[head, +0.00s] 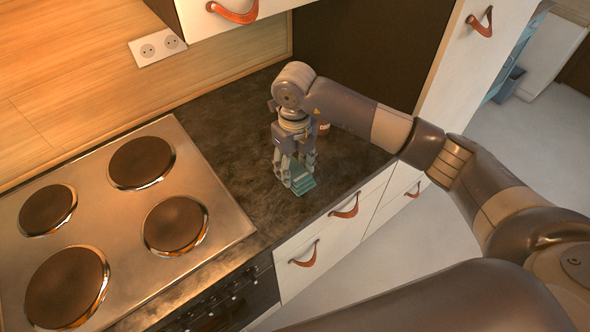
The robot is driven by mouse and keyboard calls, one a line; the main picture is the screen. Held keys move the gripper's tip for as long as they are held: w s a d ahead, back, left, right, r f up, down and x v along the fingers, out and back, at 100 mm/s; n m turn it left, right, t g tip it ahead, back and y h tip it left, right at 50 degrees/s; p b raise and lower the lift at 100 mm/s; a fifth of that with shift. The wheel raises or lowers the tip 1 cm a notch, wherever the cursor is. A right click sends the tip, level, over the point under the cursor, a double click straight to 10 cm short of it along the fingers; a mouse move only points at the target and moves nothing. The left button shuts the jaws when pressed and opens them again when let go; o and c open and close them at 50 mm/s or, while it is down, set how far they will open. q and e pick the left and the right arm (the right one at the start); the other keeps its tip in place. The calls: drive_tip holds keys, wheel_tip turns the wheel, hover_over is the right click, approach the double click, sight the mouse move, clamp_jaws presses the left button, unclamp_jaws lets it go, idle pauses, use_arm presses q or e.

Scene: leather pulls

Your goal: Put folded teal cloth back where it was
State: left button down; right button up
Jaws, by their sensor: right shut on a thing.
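The folded teal cloth (302,185) is at my right gripper's fingertips, low over the dark countertop near its front edge. My right gripper (296,178) points down and is shut on the cloth. The fingers hide part of the cloth. I cannot tell whether the cloth touches the counter. My left gripper is not in view.
A steel stove (222,180) with several round hotplates lies to the left. A small reddish-brown item (323,128) stands behind my right gripper, mostly hidden. White drawers with leather pulls (345,207) are below the counter. The dark countertop (232,130) is bare left of the gripper.

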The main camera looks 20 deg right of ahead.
sight(295, 170)
wheel_tip(295, 170, down, 3)
drive_tip(key=shift+f+p, duration=0.15)
drive_tip(key=shift+p, duration=0.85)
drive_tip(key=shift+f, duration=0.1)
drive_tip(key=o, duration=0.5)
drive_tip(key=shift+f+b, duration=0.15)
drive_tip(key=shift+b, duration=0.15)
drive_tip(key=o, duration=0.4)
drive_tip(key=shift+o, duration=0.2)
